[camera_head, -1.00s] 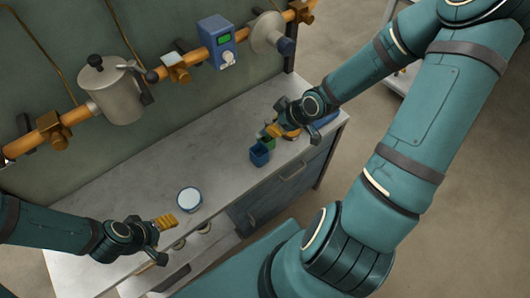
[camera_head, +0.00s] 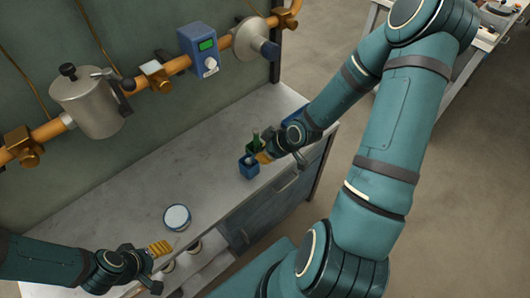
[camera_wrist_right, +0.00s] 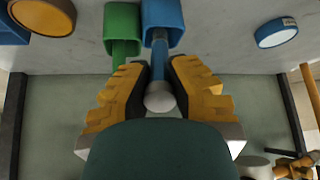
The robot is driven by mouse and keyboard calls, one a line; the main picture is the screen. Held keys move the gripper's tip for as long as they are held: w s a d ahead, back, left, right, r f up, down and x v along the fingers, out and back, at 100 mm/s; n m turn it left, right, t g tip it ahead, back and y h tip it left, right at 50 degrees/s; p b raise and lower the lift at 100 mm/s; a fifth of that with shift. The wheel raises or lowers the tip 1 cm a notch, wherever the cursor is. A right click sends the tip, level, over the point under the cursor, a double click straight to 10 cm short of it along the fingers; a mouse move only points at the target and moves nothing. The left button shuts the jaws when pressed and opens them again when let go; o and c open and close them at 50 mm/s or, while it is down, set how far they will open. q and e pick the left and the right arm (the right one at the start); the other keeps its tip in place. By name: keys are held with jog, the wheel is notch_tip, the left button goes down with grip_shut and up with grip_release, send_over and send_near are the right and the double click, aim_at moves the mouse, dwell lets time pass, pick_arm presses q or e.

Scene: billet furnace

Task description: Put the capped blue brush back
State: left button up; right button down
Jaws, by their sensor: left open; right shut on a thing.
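My right gripper (camera_wrist_right: 160,90) is shut on the handle of the blue brush (camera_wrist_right: 161,62), which ends in a grey ball between the fingers. The brush lines up with the mouth of the blue cup (camera_wrist_right: 162,12) and seems to enter it; how deep is hidden. Whether it is capped cannot be seen. In the head view my right gripper (camera_head: 266,157) is just beside the blue cup (camera_head: 249,168), near the bench's right end. My left gripper (camera_head: 160,248) is open and empty at the bench's front left.
A green cup (camera_wrist_right: 122,18) with a green handle stands right beside the blue one. A round white, blue-rimmed dish (camera_head: 177,217) sits on the bench (camera_head: 130,210). A pipe with a steel pot (camera_head: 88,103) and a blue meter (camera_head: 199,53) runs along the wall. The mid-bench is clear.

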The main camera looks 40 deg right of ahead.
jog(key=shift+f+b, duration=0.45)
jog(key=shift+f, duration=0.2)
jog(key=c, duration=1)
grip_release()
jog(key=shift+c, duration=0.2)
jog(key=shift+r, duration=0.1)
jog(key=shift+r+p, duration=0.25)
jog(key=shift+p, duration=0.05)
jog(key=p+v, duration=0.8)
jog(key=v, duration=0.4)
jog(key=shift+r+p, duration=0.35)
jog(key=shift+p, duration=0.05)
